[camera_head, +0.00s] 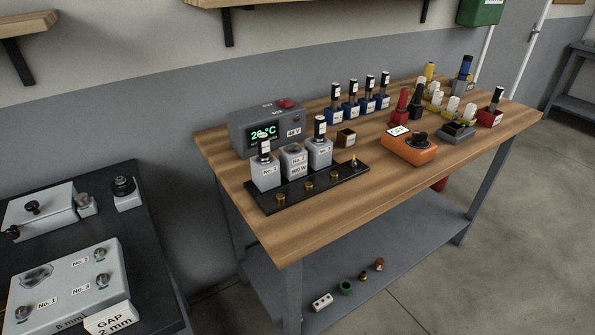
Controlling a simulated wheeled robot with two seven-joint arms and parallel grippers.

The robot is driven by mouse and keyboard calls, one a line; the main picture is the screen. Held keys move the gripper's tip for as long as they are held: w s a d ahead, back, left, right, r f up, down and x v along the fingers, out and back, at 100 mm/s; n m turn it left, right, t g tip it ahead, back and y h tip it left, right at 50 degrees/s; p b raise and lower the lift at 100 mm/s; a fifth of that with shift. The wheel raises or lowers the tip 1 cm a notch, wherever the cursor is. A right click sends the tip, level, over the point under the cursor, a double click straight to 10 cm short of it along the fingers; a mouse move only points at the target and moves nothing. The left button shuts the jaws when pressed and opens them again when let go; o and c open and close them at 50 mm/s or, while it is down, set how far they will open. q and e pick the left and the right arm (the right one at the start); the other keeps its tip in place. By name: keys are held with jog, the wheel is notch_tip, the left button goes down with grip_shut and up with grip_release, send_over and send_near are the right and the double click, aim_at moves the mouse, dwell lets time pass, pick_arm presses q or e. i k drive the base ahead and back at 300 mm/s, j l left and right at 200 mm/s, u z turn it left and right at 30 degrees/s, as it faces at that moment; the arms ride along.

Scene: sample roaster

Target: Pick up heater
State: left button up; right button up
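No part is clearly labelled as the heater. Three pale grey blocks stand in a row on a black base plate (270,206) at the left of the wooden bench. The left block (265,179) and the right block (319,155) each have a dark upright cylinder with a white label on top. The middle block (294,163) has no cylinder and carries a label. Several brass fittings sit along the plate's front. Behind stands a grey control box (246,133) with a green display. Neither of my grippers is in view.
Several blue holders (350,109) with dark-topped cylinders stand behind, and an orange meter (408,149) is at the right. The bench's front (300,228) is clear. A dark table (130,255) with grey fixtures is at lower left. Small parts lie on the lower shelf (400,255).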

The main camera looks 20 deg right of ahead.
aim_at(336, 91)
jog(key=l, duration=0.75)
jog(key=i+l, duration=0.15)
jog(key=l, duration=0.6)
jog(key=l+z, duration=0.1)
jog(key=l, duration=0.6)
jog(key=i+l, duration=0.15)
jog(key=i, duration=0.3)
jog(key=i+l, duration=0.15)
jog(key=i, duration=0.3)
